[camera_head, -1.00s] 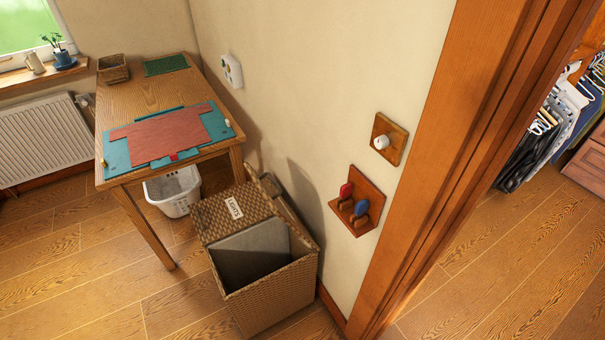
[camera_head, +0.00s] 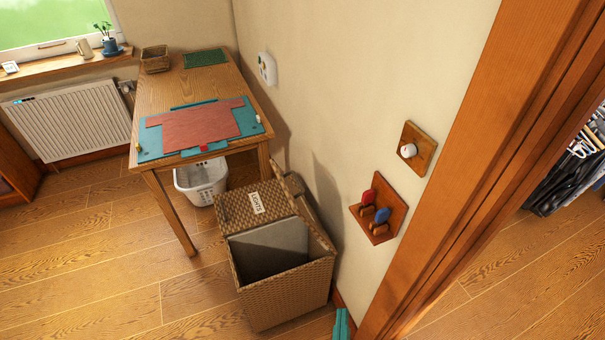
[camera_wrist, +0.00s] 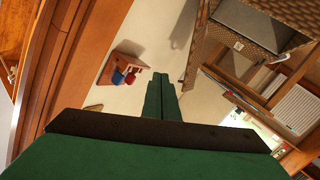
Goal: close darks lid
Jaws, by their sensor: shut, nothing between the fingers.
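A wicker hamper (camera_head: 285,297) stands against the wall. Its far compartment is covered by a lid labelled LIGHTS (camera_head: 257,203). Its near compartment (camera_head: 268,250) is open and shows a grey lining. A narrow wicker piece (camera_head: 317,226) stands along the wall side of the hamper and looks like the raised darks lid; no label shows on it. My gripper (camera_head: 341,322) shows at the bottom edge, right of the hamper's near corner and apart from it. In the wrist view my gripper (camera_wrist: 160,82) is shut and empty, with the hamper (camera_wrist: 240,42) at upper right.
A wooden table (camera_head: 172,97) with a teal mat stands behind the hamper, a white basket (camera_head: 202,182) beneath it. A wall board with red and blue handles (camera_head: 381,222) hangs right of the hamper. A door frame (camera_head: 470,150) rises at right. Floor left of the hamper is clear.

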